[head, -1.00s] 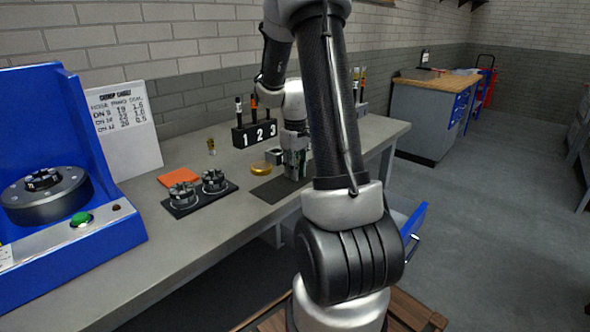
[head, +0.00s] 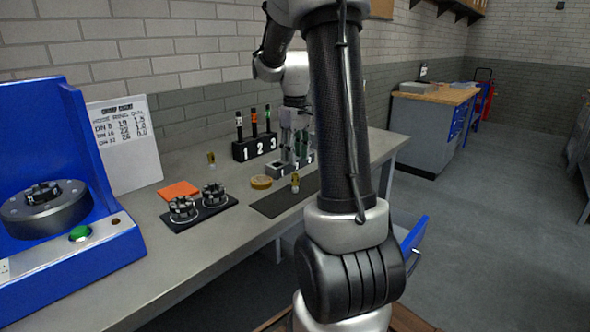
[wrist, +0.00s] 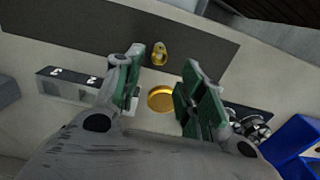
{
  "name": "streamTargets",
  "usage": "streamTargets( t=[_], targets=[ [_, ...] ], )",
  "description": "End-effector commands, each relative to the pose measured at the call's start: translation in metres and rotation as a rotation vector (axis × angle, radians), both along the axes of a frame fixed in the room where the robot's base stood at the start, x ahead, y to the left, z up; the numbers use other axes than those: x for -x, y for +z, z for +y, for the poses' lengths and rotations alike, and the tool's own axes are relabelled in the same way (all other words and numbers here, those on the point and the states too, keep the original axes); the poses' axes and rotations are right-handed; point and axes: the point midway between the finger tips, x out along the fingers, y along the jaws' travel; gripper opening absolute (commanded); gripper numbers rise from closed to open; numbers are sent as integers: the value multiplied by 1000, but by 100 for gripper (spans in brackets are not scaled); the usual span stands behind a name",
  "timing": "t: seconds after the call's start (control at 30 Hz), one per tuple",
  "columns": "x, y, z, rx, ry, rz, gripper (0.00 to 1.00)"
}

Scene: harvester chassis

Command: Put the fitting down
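A small brass fitting (head: 295,183) stands upright on the dark mat (head: 268,205) on the bench. It also shows in the wrist view (wrist: 159,53), at the mat's edge. My gripper (head: 294,155) is above the fitting, apart from it. In the wrist view its green-padded fingers (wrist: 163,60) are spread wide with nothing held between them; the fitting appears in the gap beyond the tips. A second brass fitting (head: 211,159) stands farther back on the bench, near the wall.
A grey numbered tray (head: 276,171) is just behind the mat, with a round gold tin (head: 261,182) beside it. Left are a black tray with two round chucks (head: 198,204), an orange cloth (head: 178,190) and a blue machine (head: 100,235). A numbered marker holder (head: 254,148) stands behind.

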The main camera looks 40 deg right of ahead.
Motion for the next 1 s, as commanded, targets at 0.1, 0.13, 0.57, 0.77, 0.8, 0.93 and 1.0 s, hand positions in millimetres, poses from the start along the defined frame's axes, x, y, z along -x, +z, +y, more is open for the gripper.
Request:
streamTargets(
  t=[0.1, 0.13, 0.57, 0.77, 0.8, 0.93, 1.0],
  targets=[
    [0, 13, 0, 1, 0, -2, 40],
    [0, 15, 1, 1, 0, -3, 40],
    [76, 86, 95, 31, -48, -159, 40],
    [136, 96, 138, 18, -85, -261, 40],
    [147, 95, 145, 13, -92, -280, 40],
    [176, 90, 160, -6, -111, -331, 40],
    [187, 86, 164, -15, -119, -350, 40]
  ],
)
